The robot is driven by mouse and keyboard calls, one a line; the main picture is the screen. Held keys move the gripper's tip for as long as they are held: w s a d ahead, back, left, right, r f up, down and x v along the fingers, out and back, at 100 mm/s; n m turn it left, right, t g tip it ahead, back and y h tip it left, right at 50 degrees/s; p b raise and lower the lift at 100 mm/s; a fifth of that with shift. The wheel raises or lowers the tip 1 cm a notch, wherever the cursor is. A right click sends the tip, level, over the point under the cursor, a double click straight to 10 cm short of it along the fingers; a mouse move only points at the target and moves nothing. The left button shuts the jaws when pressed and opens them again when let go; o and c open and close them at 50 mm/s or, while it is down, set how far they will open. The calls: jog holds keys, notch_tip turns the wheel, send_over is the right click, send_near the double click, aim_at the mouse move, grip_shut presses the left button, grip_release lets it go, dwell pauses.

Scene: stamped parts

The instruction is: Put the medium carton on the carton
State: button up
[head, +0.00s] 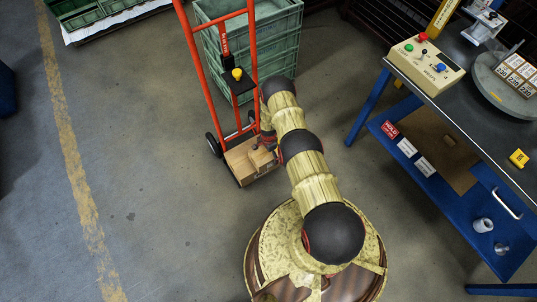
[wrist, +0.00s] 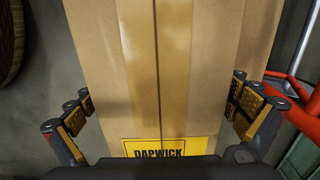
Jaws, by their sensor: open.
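In the head view a brown carton (head: 238,163) lies low on the red hand truck's foot. A smaller brown carton (head: 263,158), seemingly the medium one, appears to rest on it, partly hidden by my gripper (head: 266,142). In the wrist view a brown carton face (wrist: 190,70) with a lengthwise tape strip and a yellow DAPWICK label lies between my gripper's fingers (wrist: 160,108). The fingers are spread, one on each side. Which carton this face belongs to, and whether the pads touch it, I cannot tell.
The red hand truck (head: 191,62) stands upright around the cartons, its frame close to my gripper. Green crates (head: 280,40) stand behind it. A blue workbench (head: 440,115) with a control box (head: 426,66) is at the right.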

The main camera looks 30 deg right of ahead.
notch_tip(320, 180, up, 12)
jog(key=p, duration=0.4)
jog(key=shift+r+p, duration=0.1)
jog(key=shift+p, duration=0.25)
